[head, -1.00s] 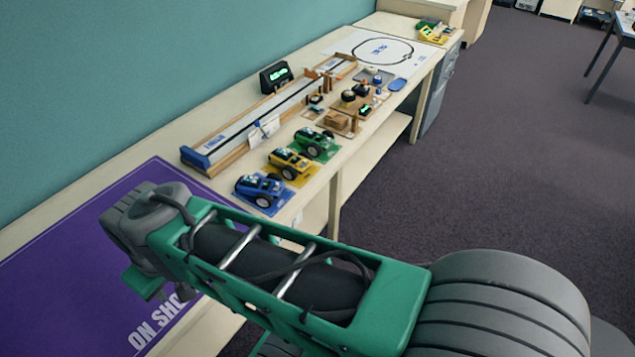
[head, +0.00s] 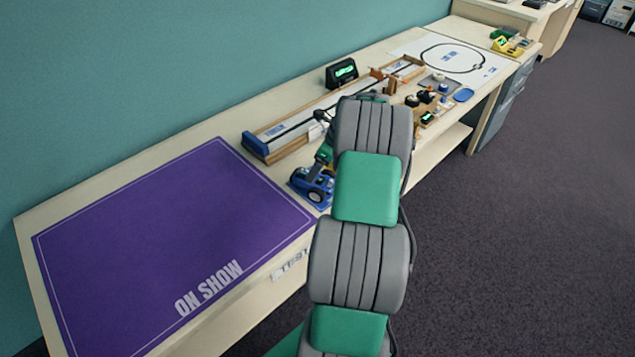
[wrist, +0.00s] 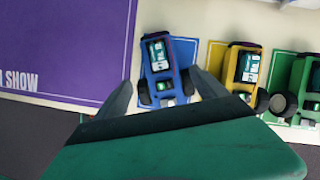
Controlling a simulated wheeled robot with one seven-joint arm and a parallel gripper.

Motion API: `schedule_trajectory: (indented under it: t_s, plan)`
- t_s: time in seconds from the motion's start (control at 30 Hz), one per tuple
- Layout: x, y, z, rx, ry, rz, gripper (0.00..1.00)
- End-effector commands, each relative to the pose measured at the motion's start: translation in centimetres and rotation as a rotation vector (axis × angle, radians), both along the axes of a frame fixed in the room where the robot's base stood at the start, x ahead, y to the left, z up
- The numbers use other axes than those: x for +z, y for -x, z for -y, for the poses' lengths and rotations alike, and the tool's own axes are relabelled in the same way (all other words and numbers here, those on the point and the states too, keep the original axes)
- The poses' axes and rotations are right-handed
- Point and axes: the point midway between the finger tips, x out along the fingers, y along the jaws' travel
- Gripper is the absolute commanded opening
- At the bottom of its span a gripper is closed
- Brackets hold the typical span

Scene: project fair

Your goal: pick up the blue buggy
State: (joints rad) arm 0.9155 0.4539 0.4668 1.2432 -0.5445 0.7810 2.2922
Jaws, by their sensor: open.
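The blue buggy (head: 312,184) stands on its blue card on the bench, just right of the purple mat. My arm hides part of it in the head view. In the wrist view the blue buggy (wrist: 160,66) lies ahead of my gripper (wrist: 162,88), roughly centred between the two grey fingers. The fingers are apart with nothing gripped. I cannot tell how high the gripper is above the buggy. My gripper is hidden behind my arm in the head view.
A yellow buggy (wrist: 241,68) and a green buggy (wrist: 304,85) stand close to the right of the blue one. The purple mat (head: 170,235) is bare. A wooden track (head: 300,132) runs behind the buggies, with a black display (head: 341,73) beyond.

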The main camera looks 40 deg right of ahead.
Motion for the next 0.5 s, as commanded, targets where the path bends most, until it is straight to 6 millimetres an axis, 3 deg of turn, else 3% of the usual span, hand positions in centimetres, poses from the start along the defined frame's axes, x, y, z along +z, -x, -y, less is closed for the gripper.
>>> schedule_trajectory:
  t_s: [0.4,0.5]
  plan:
    - [-6.0,-2.4,-0.7,0.004,0.0,-0.002,0.82]
    - [-6.6,-2.6,-0.7,0.003,0.001,-0.001,0.82]
